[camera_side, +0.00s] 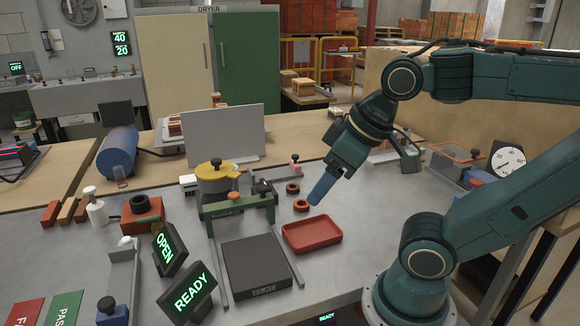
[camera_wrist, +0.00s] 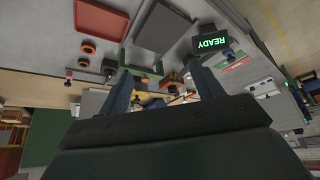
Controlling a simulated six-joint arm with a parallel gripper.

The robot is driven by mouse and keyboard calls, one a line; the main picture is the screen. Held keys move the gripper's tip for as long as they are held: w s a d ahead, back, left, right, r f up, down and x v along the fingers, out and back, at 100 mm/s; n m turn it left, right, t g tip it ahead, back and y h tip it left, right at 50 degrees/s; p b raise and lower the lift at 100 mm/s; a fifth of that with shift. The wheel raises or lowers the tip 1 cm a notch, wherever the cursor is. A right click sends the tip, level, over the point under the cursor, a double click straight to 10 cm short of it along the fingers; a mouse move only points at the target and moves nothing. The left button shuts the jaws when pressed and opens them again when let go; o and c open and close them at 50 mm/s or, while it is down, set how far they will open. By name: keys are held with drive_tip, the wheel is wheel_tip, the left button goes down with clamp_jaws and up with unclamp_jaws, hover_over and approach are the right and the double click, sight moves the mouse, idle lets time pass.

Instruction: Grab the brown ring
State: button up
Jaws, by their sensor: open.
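Two small reddish-brown rings lie flat on the grey table behind the red tray (camera_side: 312,235). The nearer ring (camera_side: 301,209) is beside my gripper's tip in the side view; the farther ring (camera_side: 293,191) is just behind it. In the wrist view they show as one ring (camera_wrist: 88,42) close to the tray and another ring (camera_wrist: 83,66) farther from it. My gripper (camera_side: 316,201) points down and to the left. In the wrist view its fingers (camera_wrist: 165,86) are wide apart and hold nothing; both rings lie left of them.
A green frame (camera_side: 238,206) stands left of the rings, with a yellow-topped pot (camera_side: 216,184) behind it. A dark flat plate (camera_side: 254,265) lies in front. READY (camera_side: 190,294) and OPEN (camera_side: 168,248) signs stand at left. The tray is empty.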

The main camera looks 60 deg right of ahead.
drive_tip(key=w+d+r+m+g+h, duration=0.1)
drive_tip(key=w+d+m+g, duration=0.2)
drive_tip(key=w+d+m, duration=1.2)
drive_tip(key=w+d+f+m+g, duration=0.1)
drive_tip(key=w+d+f+m, duration=0.2)
drive_tip(key=d, duration=0.4)
drive_tip(key=w+d+f+m+g+y, duration=0.1)
drive_tip(key=d+f+m, duration=0.1)
drive_tip(key=d+f, duration=0.35)
drive_tip(key=w+d+f+m+g, duration=0.1)
drive_tip(key=w+d+f+m, duration=0.25)
drive_tip(key=d, duration=0.35)
drive_tip(key=shift+s+d+f, duration=0.1)
drive_tip(key=shift+s+f, duration=0.05)
drive_tip(key=shift+f, duration=1.35)
drive_tip(key=shift+s+a+f, duration=0.1)
drive_tip(key=shift+s+f, duration=0.05)
drive_tip(key=shift+f, duration=1.35)
drive_tip(key=shift+s+d+f, duration=0.1)
drive_tip(key=shift+s+f, duration=0.05)
drive_tip(key=shift+f, duration=1.35)
drive_tip(key=shift+f, duration=0.1)
